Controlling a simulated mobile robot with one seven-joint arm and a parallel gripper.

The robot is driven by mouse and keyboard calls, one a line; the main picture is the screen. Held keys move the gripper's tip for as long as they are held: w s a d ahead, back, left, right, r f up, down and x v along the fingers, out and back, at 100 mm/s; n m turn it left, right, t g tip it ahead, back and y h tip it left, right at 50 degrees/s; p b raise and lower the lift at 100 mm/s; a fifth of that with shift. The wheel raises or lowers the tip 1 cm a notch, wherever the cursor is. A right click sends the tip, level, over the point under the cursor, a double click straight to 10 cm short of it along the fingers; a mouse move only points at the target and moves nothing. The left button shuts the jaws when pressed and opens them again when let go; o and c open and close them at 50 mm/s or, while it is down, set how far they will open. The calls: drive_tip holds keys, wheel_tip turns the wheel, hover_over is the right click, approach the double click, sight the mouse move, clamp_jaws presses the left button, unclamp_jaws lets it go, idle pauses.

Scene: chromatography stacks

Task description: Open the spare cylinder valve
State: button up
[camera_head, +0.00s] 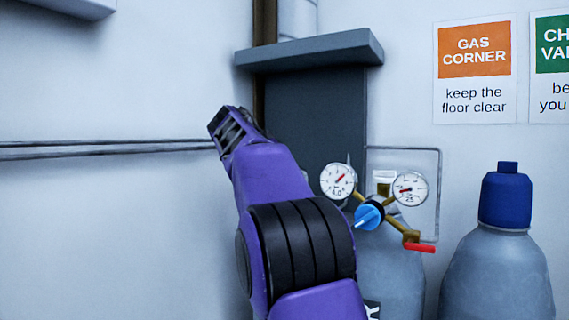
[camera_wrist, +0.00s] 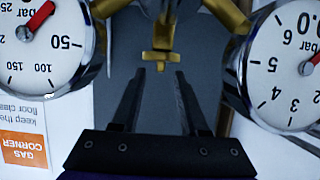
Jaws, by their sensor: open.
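In the head view a regulator with a left gauge (camera_head: 339,181), a right gauge (camera_head: 408,188), a blue knob (camera_head: 369,216) and a red lever (camera_head: 419,248) sits above a grey cylinder (camera_head: 393,276). Another cylinder (camera_head: 497,270) with a blue cap (camera_head: 505,197) stands at the right. In the wrist view my gripper (camera_wrist: 157,76) is open. Its black fingers lie just below a brass T-shaped fitting (camera_wrist: 160,57), with nothing seen between them. One gauge (camera_wrist: 45,42) is at left and one (camera_wrist: 287,67) at right.
A dark panel (camera_head: 314,125) with a grey ledge (camera_head: 309,50) stands behind my arm. Thin pipes (camera_head: 105,149) run along the left wall. An orange "GAS CORNER" sign (camera_head: 474,68) hangs at right; it appears upside down in the wrist view (camera_wrist: 24,149).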

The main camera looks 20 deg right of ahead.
drive_tip(key=shift+w+d+f, duration=0.3)
drive_tip(key=shift+w+d, duration=0.1)
drive_tip(key=shift+d, duration=0.1)
clamp_jaws()
